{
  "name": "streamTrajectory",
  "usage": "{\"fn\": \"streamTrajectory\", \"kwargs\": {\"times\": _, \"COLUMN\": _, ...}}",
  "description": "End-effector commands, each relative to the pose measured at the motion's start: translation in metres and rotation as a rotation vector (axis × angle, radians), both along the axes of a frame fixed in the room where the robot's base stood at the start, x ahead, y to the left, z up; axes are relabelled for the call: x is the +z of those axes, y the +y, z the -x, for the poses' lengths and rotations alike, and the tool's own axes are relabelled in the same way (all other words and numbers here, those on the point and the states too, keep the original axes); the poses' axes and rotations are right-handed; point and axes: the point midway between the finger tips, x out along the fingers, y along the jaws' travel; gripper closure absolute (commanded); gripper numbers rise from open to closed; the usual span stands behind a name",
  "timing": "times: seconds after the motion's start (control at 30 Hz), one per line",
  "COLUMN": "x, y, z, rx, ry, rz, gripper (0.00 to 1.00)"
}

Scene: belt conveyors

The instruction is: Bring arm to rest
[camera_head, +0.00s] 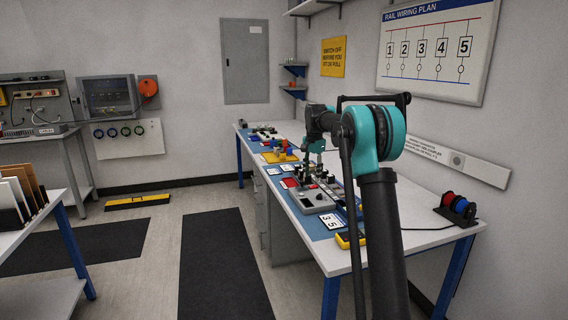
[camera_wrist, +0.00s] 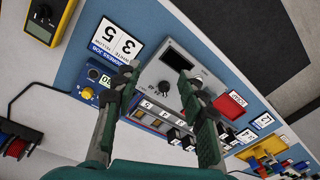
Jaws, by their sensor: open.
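My arm (camera_head: 376,220) reaches from the front right over the workbench, bent at its teal joint. My gripper (camera_head: 314,162) is low over the bench's equipment. In the wrist view my gripper (camera_wrist: 158,78) has its two dark green fingers spread apart with nothing held between them. A grey panel unit (camera_wrist: 163,68) with a dark display and black knobs lies below and between the fingers. A row of small modules (camera_wrist: 168,123) sits beside it. Whether a finger touches the unit, I cannot tell.
The workbench (camera_head: 412,241) holds a yellow meter (camera_head: 346,241), a job card (camera_head: 331,221), wire spools (camera_head: 458,206) and a yellow tray (camera_head: 279,157). The wall with the wiring plan (camera_head: 437,48) stands behind.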

Motion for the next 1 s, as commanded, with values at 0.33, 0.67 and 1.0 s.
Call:
{"fn": "streamTrajectory", "kwargs": {"times": 0.33, "x": -0.022, "y": -0.032, "z": 0.119, "rx": 0.234, "ry": -0.091, "rz": 0.023, "gripper": 0.58}}
{"fn": "streamTrajectory", "kwargs": {"times": 0.67, "x": -0.074, "y": -0.056, "z": 0.262, "rx": 0.467, "ry": -0.178, "rz": 0.071, "gripper": 0.58}}
{"fn": "streamTrajectory", "kwargs": {"times": 1.0, "x": -0.151, "y": -0.071, "z": 0.416, "rx": 0.691, "ry": -0.257, "rz": 0.145, "gripper": 0.58}}
